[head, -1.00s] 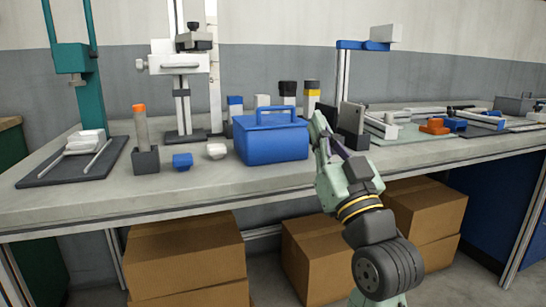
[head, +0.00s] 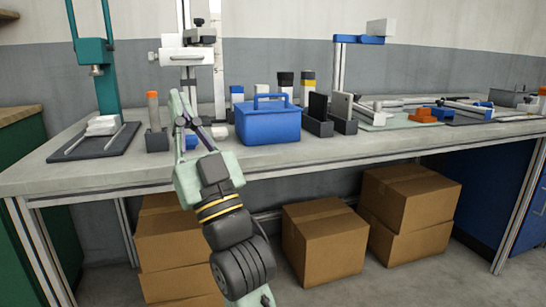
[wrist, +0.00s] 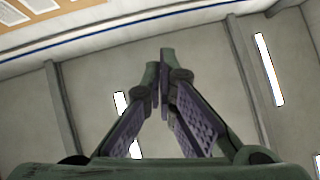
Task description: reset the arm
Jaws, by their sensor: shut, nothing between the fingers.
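My gripper (head: 181,107) is raised in front of the workbench in the head view, with its fingers pointing up. It overlaps the front of the bench, left of the blue caddy (head: 268,126). In the wrist view my gripper (wrist: 162,75) has its fingertips together with nothing between them. Behind the fingers the wrist view shows only the ceiling with its lights and part of a wall. The arm partly hides a small blue block (head: 190,142) on the bench.
The workbench (head: 330,150) carries a black tray (head: 98,146), an orange-topped tube (head: 154,112), black holders (head: 318,126) and a teal press (head: 94,50). Cardboard boxes (head: 323,240) stand under the bench. Open floor shows at the lower right.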

